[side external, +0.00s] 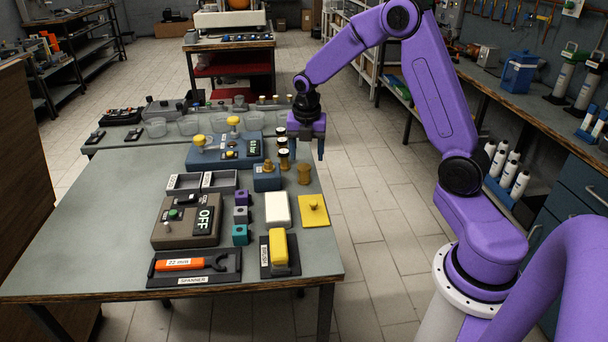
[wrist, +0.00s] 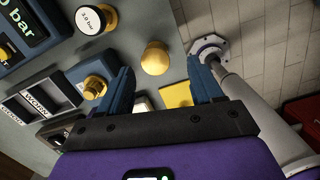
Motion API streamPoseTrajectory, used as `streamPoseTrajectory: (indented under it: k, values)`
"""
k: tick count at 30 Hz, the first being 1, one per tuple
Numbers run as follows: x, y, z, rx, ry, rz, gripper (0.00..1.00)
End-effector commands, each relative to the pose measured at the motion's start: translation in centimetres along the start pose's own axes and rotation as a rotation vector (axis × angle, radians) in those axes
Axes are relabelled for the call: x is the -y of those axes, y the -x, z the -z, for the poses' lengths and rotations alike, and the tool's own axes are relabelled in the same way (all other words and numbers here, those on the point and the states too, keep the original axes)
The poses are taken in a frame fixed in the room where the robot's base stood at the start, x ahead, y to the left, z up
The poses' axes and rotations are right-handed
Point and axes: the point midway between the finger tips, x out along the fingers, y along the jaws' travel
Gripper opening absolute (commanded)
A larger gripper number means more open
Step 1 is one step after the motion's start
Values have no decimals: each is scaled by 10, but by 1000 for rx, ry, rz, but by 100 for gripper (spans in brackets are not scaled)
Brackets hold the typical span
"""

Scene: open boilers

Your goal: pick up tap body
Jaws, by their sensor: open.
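A brass rounded piece, which looks like the tap body (side external: 304,174), stands upright near the right edge of the grey table. In the wrist view its round golden top (wrist: 155,57) shows between and just beyond my fingertips. My gripper (side external: 308,152) is above the table, fingers pointing down, over the brass piece and apart from it. Its blue fingers are spread wide and empty in the wrist view (wrist: 160,68). The lower part of the brass piece is hidden from the wrist camera.
A blue block with a brass fitting (side external: 267,178) stands just left. Black-topped brass gauges (side external: 283,158) stand close behind. A yellow plate with a knob (side external: 313,210) and a white block (side external: 278,208) lie nearer the camera. Right of the table edge is open floor.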

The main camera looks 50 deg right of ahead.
Motion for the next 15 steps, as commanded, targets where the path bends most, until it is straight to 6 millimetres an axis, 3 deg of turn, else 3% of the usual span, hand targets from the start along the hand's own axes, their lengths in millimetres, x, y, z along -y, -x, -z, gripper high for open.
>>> streamPoseTrajectory:
  k: [5, 15]
  values:
    - [0, -10, 1, -1, 1, 2, 65]
    - [-6, -52, 5, -1, 0, 2, 65]
